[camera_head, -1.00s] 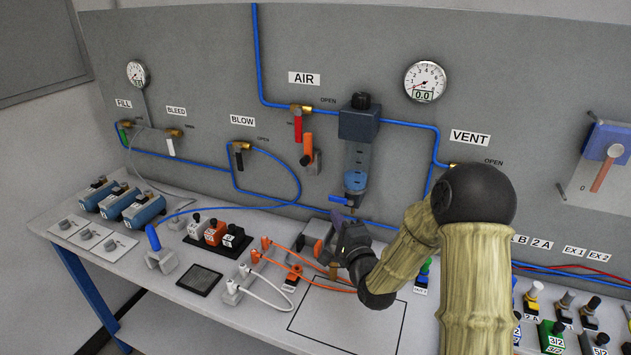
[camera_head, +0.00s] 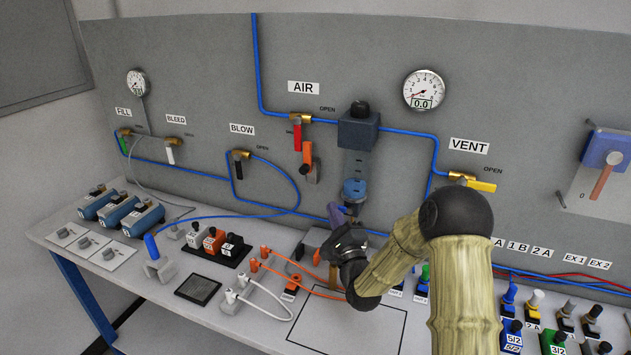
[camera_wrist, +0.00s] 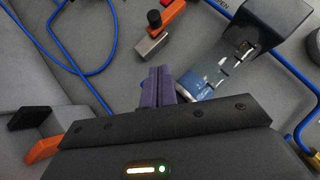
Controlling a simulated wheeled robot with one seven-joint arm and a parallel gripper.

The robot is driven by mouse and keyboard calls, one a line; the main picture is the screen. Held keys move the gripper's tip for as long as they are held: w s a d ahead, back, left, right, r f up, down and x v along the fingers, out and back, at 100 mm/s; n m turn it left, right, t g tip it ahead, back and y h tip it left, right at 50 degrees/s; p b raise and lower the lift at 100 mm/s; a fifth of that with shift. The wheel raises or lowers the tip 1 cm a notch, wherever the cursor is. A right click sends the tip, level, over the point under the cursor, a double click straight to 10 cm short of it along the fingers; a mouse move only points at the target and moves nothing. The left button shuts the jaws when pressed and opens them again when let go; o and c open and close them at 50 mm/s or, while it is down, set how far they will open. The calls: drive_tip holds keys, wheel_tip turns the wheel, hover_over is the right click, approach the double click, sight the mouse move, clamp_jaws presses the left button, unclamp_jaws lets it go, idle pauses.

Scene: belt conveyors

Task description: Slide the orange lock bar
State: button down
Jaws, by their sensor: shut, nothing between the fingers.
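The orange lock bar (camera_head: 308,155) sits on a small grey block (camera_head: 313,173) on the wall panel, just right of the red-handled AIR valve (camera_head: 297,137). In the wrist view, the orange bar (camera_wrist: 173,11) is at the top, with a black knob (camera_wrist: 153,18) and the grey block (camera_wrist: 151,46) below. My gripper (camera_head: 338,213) is below and right of the bar in the head view, in front of the filter unit's lower end. Its purple fingers (camera_wrist: 157,86) are shut and empty, apart from the bar and its block.
The clear-bowled filter unit (camera_head: 357,165) stands right of the bar, close to my fingers in the wrist view (camera_wrist: 222,68). Blue hoses (camera_head: 280,212) run along the panel. The bench below holds valves, orange hoses (camera_head: 318,291) and white tubes.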

sight(310, 170)
drive_tip(key=w+a+r+p, duration=0.1)
drive_tip(key=w, duration=0.1)
drive_tip(key=w+a+r+p, duration=0.1)
drive_tip(key=w+a+r, duration=0.1)
drive_tip(key=w+a+r+p, duration=0.1)
drive_tip(key=w+a, duration=0.1)
drive_tip(key=shift+w+r, duration=0.15)
drive_tip(key=shift+r, duration=0.2)
drive_tip(key=shift+w, duration=0.15)
drive_tip(key=shift+a+r, duration=0.1)
